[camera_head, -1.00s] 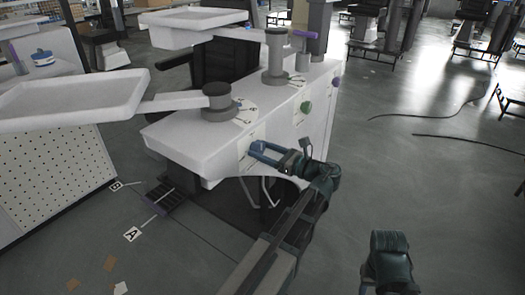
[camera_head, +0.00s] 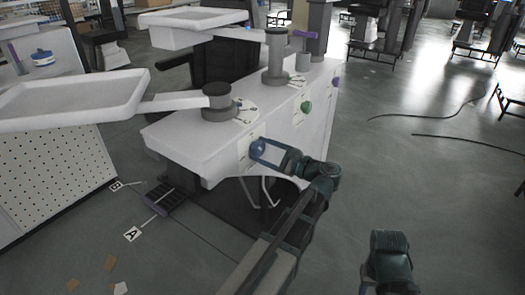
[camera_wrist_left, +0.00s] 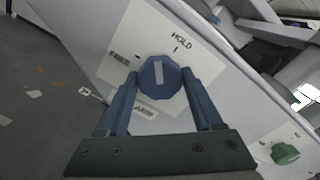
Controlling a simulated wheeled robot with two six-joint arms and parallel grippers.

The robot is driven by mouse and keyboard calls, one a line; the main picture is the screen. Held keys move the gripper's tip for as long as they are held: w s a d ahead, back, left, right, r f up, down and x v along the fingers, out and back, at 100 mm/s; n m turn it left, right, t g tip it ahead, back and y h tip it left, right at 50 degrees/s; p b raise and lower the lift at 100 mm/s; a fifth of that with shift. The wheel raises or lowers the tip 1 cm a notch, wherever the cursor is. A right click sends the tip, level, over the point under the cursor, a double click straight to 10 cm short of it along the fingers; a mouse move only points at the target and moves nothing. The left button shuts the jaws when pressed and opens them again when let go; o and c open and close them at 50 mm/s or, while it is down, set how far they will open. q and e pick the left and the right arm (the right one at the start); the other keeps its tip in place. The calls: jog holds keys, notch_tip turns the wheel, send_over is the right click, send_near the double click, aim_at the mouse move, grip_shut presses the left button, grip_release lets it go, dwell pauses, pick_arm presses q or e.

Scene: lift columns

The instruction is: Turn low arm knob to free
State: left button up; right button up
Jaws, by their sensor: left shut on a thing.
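The blue knob (camera_wrist_left: 159,77) sits on a white dial plate (camera_wrist_left: 140,40) with FREE and HOLD labels and a third label partly hidden below. Its pale strip stands nearly upright in the left wrist view, between the FREE and HOLD marks; which end points is unclear. My left gripper (camera_wrist_left: 162,88) is shut on the knob, one finger on each side. In the head view the left gripper (camera_head: 259,149) reaches the blue knob on the white cabinet's (camera_head: 185,145) front face. The low arm (camera_head: 180,103) carries a white tray at left. My right gripper is out of view; only its dark arm shows.
A green knob (camera_head: 305,107) and a purple knob (camera_head: 336,82) sit farther along the cabinet face. A second, higher tray (camera_head: 190,25) stands behind. Floor markers A (camera_head: 132,234) and B (camera_head: 115,186) lie at left. Open floor and dark cables (camera_head: 430,115) lie at right.

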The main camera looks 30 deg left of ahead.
pick_arm(q)
jog(key=n, duration=0.5)
jog(key=shift+n, duration=2.5)
jog(key=o, duration=1.4)
jog(key=shift+c, duration=0.2)
jog(key=shift+d, duration=0.1)
jog(key=s+d, duration=0.1)
jog(key=d, duration=1.2)
jog(key=shift+d, duration=0.3)
jog(key=shift+s, duration=0.1)
